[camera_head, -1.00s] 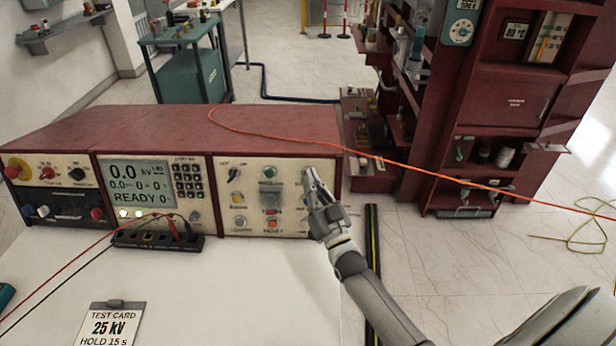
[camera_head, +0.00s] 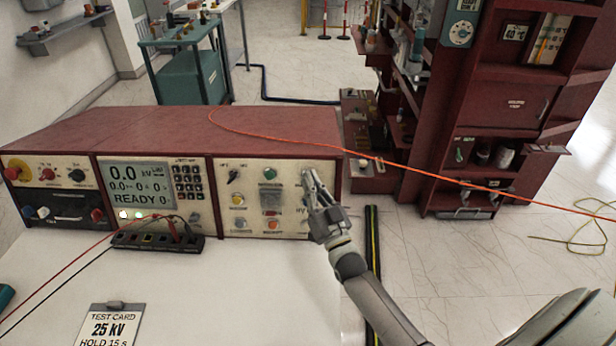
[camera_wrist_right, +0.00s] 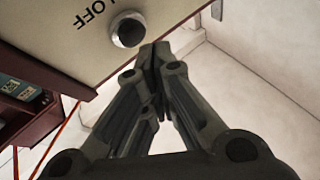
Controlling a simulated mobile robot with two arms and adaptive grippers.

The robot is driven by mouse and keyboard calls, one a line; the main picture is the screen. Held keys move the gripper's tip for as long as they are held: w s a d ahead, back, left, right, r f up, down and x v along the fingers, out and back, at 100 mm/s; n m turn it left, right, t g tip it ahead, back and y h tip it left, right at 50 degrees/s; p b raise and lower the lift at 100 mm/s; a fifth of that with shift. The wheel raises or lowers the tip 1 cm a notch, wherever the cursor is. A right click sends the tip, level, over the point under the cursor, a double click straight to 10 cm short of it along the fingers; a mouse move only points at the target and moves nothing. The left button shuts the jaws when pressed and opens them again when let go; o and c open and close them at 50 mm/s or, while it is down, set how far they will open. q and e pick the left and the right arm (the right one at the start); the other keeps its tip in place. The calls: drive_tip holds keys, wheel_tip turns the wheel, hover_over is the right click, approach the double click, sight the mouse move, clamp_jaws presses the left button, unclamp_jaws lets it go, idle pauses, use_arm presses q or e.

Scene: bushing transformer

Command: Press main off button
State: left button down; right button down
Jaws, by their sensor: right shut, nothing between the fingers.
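The control panel on the right section of the red console (camera_head: 247,180) carries several knobs and buttons. In the right wrist view, a round button with a dark centre and a silver ring (camera_wrist_right: 128,31) sits on the pale panel beside an upside-down label ending in "OFF" (camera_wrist_right: 90,13). My right gripper (camera_wrist_right: 155,50) is shut and empty, its fingertips close beside this button; I cannot tell whether they touch the panel. In the head view my right gripper (camera_head: 309,177) is in front of the panel's right side and hides part of it. My left gripper is out of view.
A display (camera_head: 139,185) reads "0.0 kV" and "READY". A black terminal strip (camera_head: 155,241) with red and black leads lies before the console. A test card (camera_head: 109,325) lies on the white table.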

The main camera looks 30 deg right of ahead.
drive_tip(key=shift+w+d+f, duration=0.1)
drive_tip(key=shift+w+d, duration=0.15)
drive_tip(key=shift+w, duration=0.15)
drive_tip(key=shift+w+d+f+b, duration=0.1)
drive_tip(key=shift+w+d+b, duration=0.1)
drive_tip(key=shift+w+b, duration=0.3)
idle(0.8)
drive_tip(key=shift+s, duration=0.25)
drive_tip(key=shift+s+a+r+p, duration=0.2)
drive_tip(key=shift+s+a+p, duration=0.25)
drive_tip(key=shift+s+p, duration=0.15)
drive_tip(key=shift+s, duration=0.1)
